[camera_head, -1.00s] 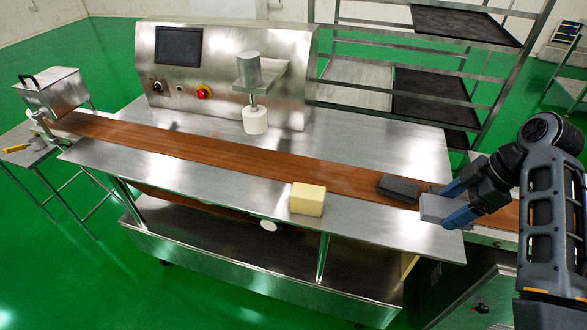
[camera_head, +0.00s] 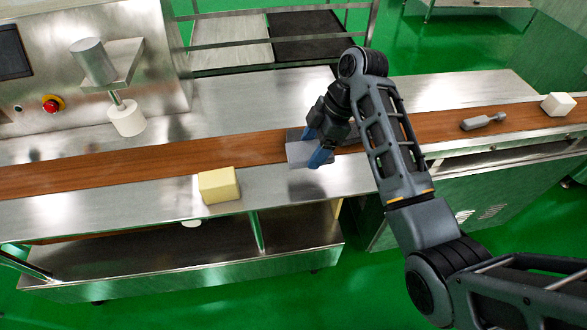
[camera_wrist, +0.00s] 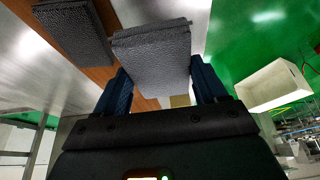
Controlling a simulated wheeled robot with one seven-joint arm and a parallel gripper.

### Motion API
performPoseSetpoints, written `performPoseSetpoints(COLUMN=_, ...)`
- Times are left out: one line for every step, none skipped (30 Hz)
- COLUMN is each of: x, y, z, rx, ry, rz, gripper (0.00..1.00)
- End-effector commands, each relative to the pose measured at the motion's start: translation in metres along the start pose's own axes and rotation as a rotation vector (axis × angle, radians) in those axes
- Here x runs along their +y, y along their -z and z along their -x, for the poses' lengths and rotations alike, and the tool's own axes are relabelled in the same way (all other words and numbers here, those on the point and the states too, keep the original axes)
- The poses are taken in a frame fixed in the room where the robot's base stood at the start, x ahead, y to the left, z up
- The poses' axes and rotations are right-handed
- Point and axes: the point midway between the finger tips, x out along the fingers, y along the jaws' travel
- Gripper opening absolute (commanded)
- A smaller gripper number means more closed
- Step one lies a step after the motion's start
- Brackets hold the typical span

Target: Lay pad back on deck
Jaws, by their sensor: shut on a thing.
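My gripper (camera_head: 314,147) is shut on a light grey pad (camera_head: 299,153). The held pad shows in the wrist view (camera_wrist: 152,50) between the two blue fingers. In the head view it appears over the steel deck (camera_head: 265,185) in front of the brown belt; whether it touches the deck is unclear. A dark grey pad (camera_wrist: 75,30) lies on the belt to the left in the wrist view. In the head view my gripper and the held pad largely hide that dark pad. A yellow block (camera_head: 219,185) sits on the deck left of my gripper.
The brown belt (camera_head: 130,167) runs along the machine. A grey tool (camera_head: 483,121) and a white block (camera_head: 558,104) stand farther right. A white plunger (camera_head: 126,118) hangs left of my gripper. A pale open box (camera_wrist: 272,85) shows in the wrist view.

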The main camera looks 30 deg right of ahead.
Motion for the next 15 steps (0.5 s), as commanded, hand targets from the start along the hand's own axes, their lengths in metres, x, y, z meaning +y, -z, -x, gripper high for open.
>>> performPoseSetpoints(x=-0.005, y=0.008, z=-0.009, rx=-0.001, ry=0.005, rz=0.002, gripper=0.43)
performPoseSetpoints(x=-0.007, y=0.012, z=-0.014, rx=0.0, ry=0.005, rz=0.002, gripper=0.43)
performPoseSetpoints(x=-0.01, y=0.016, z=-0.02, rx=0.0, ry=0.005, rz=0.002, gripper=0.43)
performPoseSetpoints(x=-0.011, y=0.019, z=-0.025, rx=0.0, ry=0.004, rz=0.002, gripper=0.43)
performPoseSetpoints(x=-0.012, y=0.021, z=-0.028, rx=0.0, ry=0.004, rz=0.002, gripper=0.43)
performPoseSetpoints(x=-0.014, y=0.024, z=-0.033, rx=0.0, ry=0.004, rz=0.002, gripper=0.43)
performPoseSetpoints(x=-0.015, y=0.026, z=-0.035, rx=0.0, ry=0.003, rz=0.001, gripper=0.43)
performPoseSetpoints(x=-0.015, y=0.027, z=-0.038, rx=0.0, ry=0.003, rz=0.001, gripper=0.43)
performPoseSetpoints(x=-0.016, y=0.028, z=-0.04, rx=0.0, ry=0.002, rz=0.0, gripper=0.43)
performPoseSetpoints(x=-0.016, y=0.029, z=-0.041, rx=0.0, ry=0.002, rz=0.0, gripper=0.43)
performPoseSetpoints(x=-0.016, y=0.028, z=-0.042, rx=0.0, ry=0.002, rz=-0.001, gripper=0.43)
performPoseSetpoints(x=-0.017, y=0.028, z=-0.045, rx=0.0, ry=0.002, rz=-0.001, gripper=0.43)
performPoseSetpoints(x=-0.017, y=0.026, z=-0.049, rx=0.0, ry=0.003, rz=-0.002, gripper=0.43)
performPoseSetpoints(x=-0.017, y=0.024, z=-0.052, rx=0.0, ry=0.004, rz=-0.002, gripper=0.43)
performPoseSetpoints(x=-0.017, y=0.022, z=-0.058, rx=0.0, ry=0.003, rz=-0.002, gripper=0.43)
